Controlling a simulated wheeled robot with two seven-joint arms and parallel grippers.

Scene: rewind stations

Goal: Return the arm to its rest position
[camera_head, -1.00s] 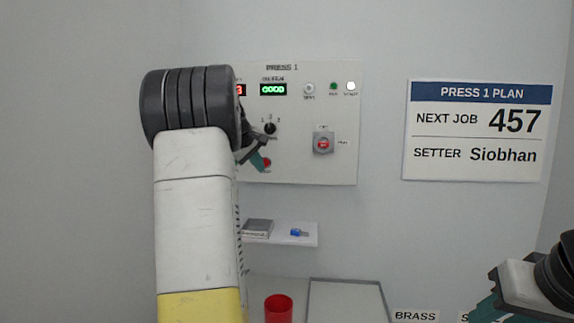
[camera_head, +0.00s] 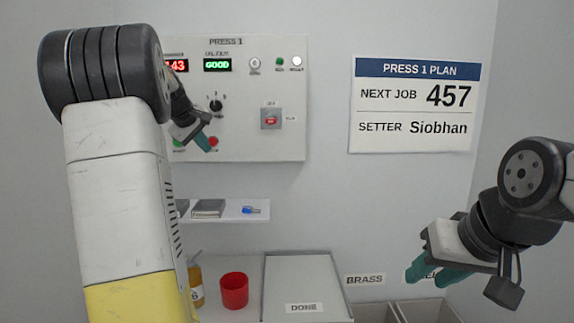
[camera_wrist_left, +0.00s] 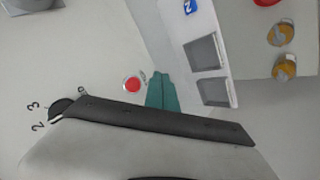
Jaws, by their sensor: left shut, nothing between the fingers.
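My left gripper (camera_head: 205,142) is shut and empty in front of the lower part of the Press 1 panel (camera_head: 285,140). Its teal fingertips overlap the red button (camera_head: 213,141) in the head view. In the left wrist view, the shut teal fingers (camera_wrist_left: 160,92) appear beside the red button (camera_wrist_left: 131,84), with no clear contact. The black selector knob (camera_head: 216,105) is above the fingers. My right gripper (camera_head: 430,278) is low at the right, with its teal fingers apart and nothing seen between them.
A guarded red switch (camera_head: 270,118) is at the panel's right.

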